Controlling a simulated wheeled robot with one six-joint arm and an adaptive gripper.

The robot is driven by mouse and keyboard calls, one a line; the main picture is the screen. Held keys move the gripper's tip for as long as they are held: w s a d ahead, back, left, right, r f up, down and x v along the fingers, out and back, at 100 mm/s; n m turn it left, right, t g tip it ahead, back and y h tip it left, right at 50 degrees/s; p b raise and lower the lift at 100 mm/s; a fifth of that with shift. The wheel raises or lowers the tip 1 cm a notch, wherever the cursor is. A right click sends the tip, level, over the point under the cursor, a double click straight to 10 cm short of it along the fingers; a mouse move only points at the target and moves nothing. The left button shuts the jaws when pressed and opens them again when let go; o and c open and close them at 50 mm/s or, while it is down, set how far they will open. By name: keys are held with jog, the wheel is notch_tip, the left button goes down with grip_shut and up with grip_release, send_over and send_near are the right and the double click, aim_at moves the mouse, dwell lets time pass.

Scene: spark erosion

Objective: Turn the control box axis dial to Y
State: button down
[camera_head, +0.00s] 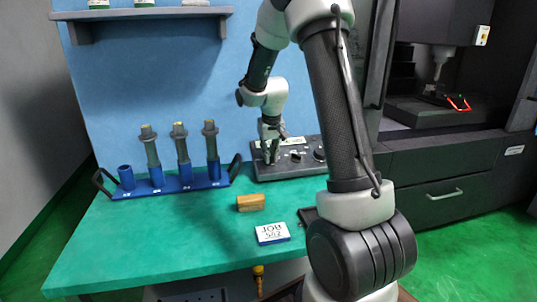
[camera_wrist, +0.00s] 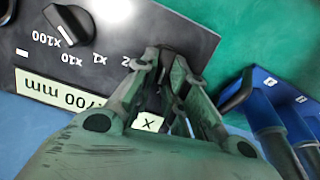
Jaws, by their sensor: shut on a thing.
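The dark control box (camera_head: 310,167) lies at the back of the green table and also fills the upper left of the wrist view (camera_wrist: 115,30). My gripper (camera_head: 270,152) points down at its left end. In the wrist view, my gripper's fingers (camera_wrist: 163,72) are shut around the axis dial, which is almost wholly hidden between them. Its pointer direction cannot be read. A Z-like mark shows beside the fingers, and an X label (camera_wrist: 148,123) shows between them. The Y mark is not visible.
A second dial (camera_wrist: 68,25) marked x1, x10 and x100 sits beside the fingers. A blue rack (camera_head: 190,184) with upright tool holders stands left of the box. A wooden block (camera_head: 251,203) and JOB 502 sign (camera_head: 272,233) lie in front.

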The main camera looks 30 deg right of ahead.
aim_at(275, 168)
jog(key=m, duration=0.5)
jog(key=shift+s+d+y, duration=0.15)
jog(key=shift+d+y, duration=0.15)
jog(key=shift+d, duration=0.05)
jog(key=shift+m, duration=0.3)
jog(key=c, duration=1.4)
grip_release()
jog(key=shift+c, duration=0.2)
jog(key=v, duration=1.2)
jog(key=shift+s, duration=0.2)
